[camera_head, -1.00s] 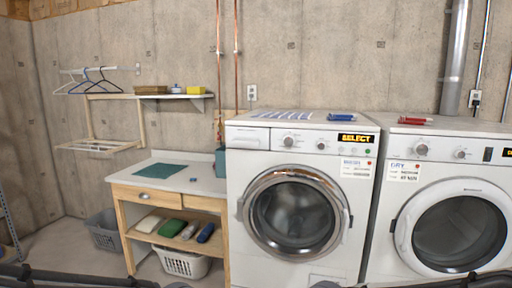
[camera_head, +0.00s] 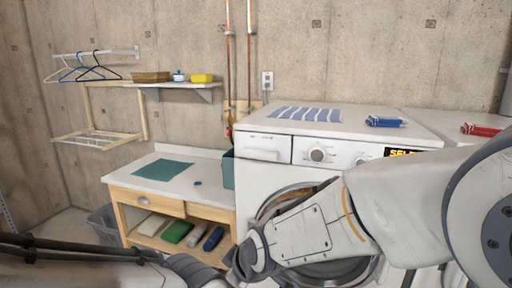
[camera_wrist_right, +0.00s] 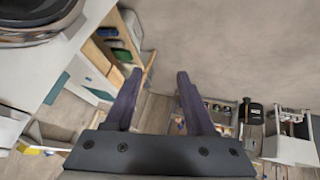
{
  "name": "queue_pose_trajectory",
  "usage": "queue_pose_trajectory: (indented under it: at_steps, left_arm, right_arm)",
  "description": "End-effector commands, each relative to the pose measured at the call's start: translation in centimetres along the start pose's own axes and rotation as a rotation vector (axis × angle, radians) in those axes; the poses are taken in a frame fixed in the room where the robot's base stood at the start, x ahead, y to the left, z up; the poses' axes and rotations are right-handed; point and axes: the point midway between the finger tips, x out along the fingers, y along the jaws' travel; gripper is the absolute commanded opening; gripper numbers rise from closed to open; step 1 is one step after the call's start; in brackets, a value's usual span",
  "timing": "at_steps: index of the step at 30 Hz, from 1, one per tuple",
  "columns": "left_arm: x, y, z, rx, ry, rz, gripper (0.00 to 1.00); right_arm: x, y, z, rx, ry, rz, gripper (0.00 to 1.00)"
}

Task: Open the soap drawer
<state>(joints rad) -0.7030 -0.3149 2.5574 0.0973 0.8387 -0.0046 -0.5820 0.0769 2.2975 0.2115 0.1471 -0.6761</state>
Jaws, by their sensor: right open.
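The soap drawer (camera_head: 263,147) is the white panel at the top left of the left washing machine's front. It looks flush with the front. My right arm crosses the front of the washer in the head view, its wrist end low and left of the round door, below the drawer. In the right wrist view my right gripper (camera_wrist_right: 159,78) is open, with nothing between its two dark fingers. Its fingers are hidden in the head view. The drawer is not seen in the wrist view. Part of my left arm shows at the lower left; its gripper is not visible.
A wooden table (camera_head: 205,185) with a teal cloth (camera_head: 163,170) stands just left of the washer. A striped cloth (camera_head: 305,114) and a blue item (camera_head: 386,121) lie on the washer top. The wall shelf (camera_head: 180,93) is further left.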

Motion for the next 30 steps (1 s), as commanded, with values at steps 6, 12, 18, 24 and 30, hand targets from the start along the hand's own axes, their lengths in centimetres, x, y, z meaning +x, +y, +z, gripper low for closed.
queue_pose_trajectory:
  at_steps: [6,12,18,24,30]
  left_arm:
    - [-5.7,0.3,-0.3,-0.006,-0.004,-0.002,0.50]
    - [-8.2,0.5,-0.4,-0.009,-0.004,-0.003,0.50]
    - [-9.0,0.5,-0.5,-0.010,-0.005,-0.004,0.50]
    - [-10.1,0.6,-0.5,-0.009,-0.005,-0.004,0.50]
    - [-11.9,0.7,-0.6,-0.006,-0.005,-0.004,0.50]
  right_arm:
    - [1.6,16.3,-8.9,-0.379,0.201,0.478,0.55]
    - [0.8,26.0,-10.7,-0.649,0.146,0.885,0.55]
    - [0.0,29.3,-10.8,-0.762,0.073,1.065,0.55]
    - [0.7,30.9,-11.7,-0.775,0.066,1.082,0.55]
    - [2.4,33.6,-13.3,-0.774,0.068,1.081,0.55]
